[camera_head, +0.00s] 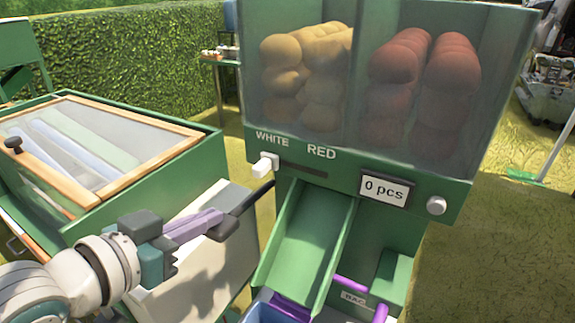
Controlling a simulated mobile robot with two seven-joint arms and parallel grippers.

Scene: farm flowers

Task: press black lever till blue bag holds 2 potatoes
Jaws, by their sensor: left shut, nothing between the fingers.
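The green dispenser (320,152) holds pale potatoes (305,70) in its left bin and red potatoes (425,75) in its right bin. The black lever (257,195) slants down and left from the dispenser's left side. My left gripper (215,222) is shut at the lever's lower end; whether it touches cannot be told. A white knob (267,165) sits under the WHITE label. The display (384,190) reads "0 pcs". The blue bag (262,313) shows only partly at the bottom edge, below the green chute (308,237); its inside is mostly hidden. My right gripper is out of view.
A green box with a wood-framed clear lid (85,135) stands at left. A pale panel (205,265) lies behind my left arm. Purple rails (352,284) and a round silver button (436,205) are on the dispenser. Grass is open to the right.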

